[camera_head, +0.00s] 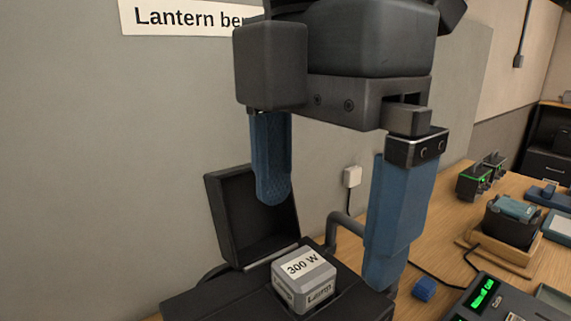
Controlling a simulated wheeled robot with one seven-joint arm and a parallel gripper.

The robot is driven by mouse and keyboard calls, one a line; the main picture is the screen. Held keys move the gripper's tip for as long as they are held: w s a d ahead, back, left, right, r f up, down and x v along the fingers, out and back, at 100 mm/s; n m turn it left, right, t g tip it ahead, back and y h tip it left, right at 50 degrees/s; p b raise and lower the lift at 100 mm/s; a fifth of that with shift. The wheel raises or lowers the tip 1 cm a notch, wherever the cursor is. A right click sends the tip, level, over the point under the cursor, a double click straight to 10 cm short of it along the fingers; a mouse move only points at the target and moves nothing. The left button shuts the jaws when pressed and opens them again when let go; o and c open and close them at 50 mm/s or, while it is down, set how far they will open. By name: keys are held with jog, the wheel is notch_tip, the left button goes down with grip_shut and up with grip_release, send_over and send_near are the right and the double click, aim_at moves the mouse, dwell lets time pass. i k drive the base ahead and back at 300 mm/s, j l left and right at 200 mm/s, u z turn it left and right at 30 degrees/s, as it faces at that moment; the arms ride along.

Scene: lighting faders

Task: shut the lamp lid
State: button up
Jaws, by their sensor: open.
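The lamp lid (228,214) is a dark, hollow cover standing raised and tilted back at the rear of a black lamp housing (215,297). A grey block (304,279) labelled "300 W" and "Lamp" sits in the housing in front of the lid. My gripper (329,232) is open and empty, with its two blue fingers pointing down. The left finger overlaps the lid's inner side in the picture. The right finger is right of the block. I cannot tell whether either finger touches anything.
A wooden bench (440,260) extends right. On it are a small blue cube (424,289), a console with a green display (484,295), a black device on a wooden stand (512,222) and cables. A grey wall (120,150) with a "Lantern" sign (185,16) stands behind.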

aim_at(252, 234)
jog(key=k, duration=0.85)
